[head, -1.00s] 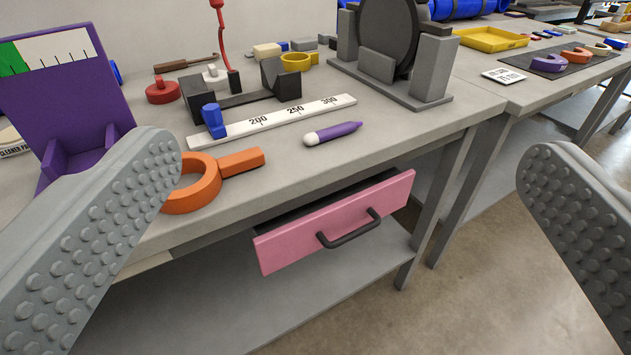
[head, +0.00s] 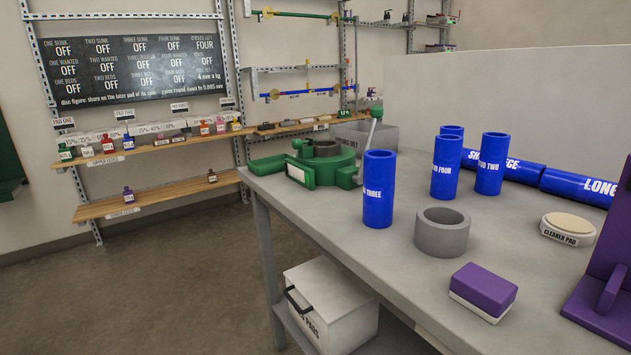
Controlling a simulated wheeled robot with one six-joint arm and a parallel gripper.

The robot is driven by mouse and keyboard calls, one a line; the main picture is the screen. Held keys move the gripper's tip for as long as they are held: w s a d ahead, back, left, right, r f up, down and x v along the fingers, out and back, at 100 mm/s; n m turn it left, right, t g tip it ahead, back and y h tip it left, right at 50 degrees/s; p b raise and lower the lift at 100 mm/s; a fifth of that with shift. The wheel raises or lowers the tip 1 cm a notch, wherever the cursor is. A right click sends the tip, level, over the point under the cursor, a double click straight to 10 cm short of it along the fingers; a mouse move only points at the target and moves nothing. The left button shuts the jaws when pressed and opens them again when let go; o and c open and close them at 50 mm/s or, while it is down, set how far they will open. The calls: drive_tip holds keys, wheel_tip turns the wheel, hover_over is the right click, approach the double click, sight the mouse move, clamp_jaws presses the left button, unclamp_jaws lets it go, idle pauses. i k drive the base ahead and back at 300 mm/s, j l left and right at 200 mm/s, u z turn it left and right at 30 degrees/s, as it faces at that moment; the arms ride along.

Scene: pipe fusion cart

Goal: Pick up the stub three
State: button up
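Stub three (head: 378,192) is a blue upright cylinder with a white label that reads partly "THREE". It stands on the grey bench top near its left front edge, with the green clamp-like device to its left and the grey ring to its right. Stub four (head: 446,168) and stub two (head: 491,165) are similar blue cylinders standing upright further right. Another blue cylinder (head: 453,131) stands partly hidden behind stub four. My gripper does not show in the head view now.
A green clamp-like device (head: 320,163) with a lever stands left of stub three. A grey ring (head: 441,233), a purple-and-white block (head: 483,291), a cleaner pad (head: 567,229) and long blue pipes (head: 577,187) lie to the right. A white box (head: 331,308) is below the bench.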

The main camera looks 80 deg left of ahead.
sight(380, 164)
drive_tip(key=u, duration=1.55)
